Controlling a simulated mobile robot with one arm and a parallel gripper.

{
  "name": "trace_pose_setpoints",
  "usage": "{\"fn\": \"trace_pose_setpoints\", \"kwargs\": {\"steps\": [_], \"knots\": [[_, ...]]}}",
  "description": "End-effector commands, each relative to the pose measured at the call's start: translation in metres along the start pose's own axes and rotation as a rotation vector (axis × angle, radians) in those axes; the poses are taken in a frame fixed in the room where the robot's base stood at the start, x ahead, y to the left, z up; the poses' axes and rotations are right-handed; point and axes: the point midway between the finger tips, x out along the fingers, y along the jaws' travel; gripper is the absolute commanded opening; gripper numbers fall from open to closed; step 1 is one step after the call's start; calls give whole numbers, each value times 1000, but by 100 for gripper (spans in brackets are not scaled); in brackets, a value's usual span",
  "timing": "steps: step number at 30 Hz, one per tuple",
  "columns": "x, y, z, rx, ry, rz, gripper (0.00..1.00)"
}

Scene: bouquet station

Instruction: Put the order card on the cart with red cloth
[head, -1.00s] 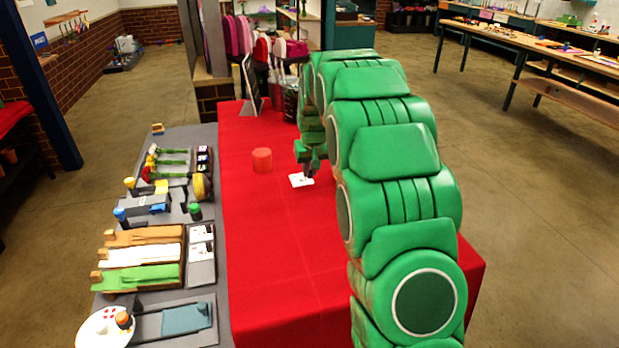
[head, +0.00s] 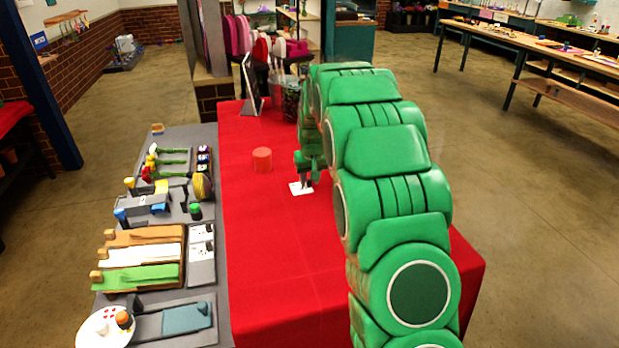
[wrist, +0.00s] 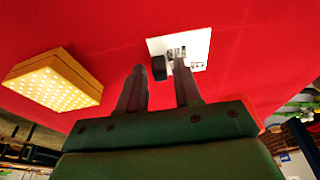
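The order card (head: 301,189) is a small white card with dark print. It appears to lie flat on the cart with red cloth (head: 270,240), just in front of the red cylinder. In the wrist view the card (wrist: 205,45) sits just beyond my fingertips, with a small dark piece at its near left edge. My gripper (head: 307,183) is low over the card; in the wrist view its two fingers (wrist: 158,72) are apart, with the dark piece between their tips. Whether a finger touches the card is unclear.
A red cylinder (head: 262,160) stands left of my gripper. A yellow block with pale dots (wrist: 52,80) is on the cloth in the wrist view. A grey table (head: 222,285) with trays and flowers adjoins on the left. The cloth's front is bare.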

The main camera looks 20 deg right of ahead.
Motion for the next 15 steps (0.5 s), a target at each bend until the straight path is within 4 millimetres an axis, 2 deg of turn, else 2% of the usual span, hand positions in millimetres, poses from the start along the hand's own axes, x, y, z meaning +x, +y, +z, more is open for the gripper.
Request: {"fn": "trace_pose_setpoints", "kwargs": {"steps": [15], "knots": [[-7,0,-1,0,1,0,41]]}}
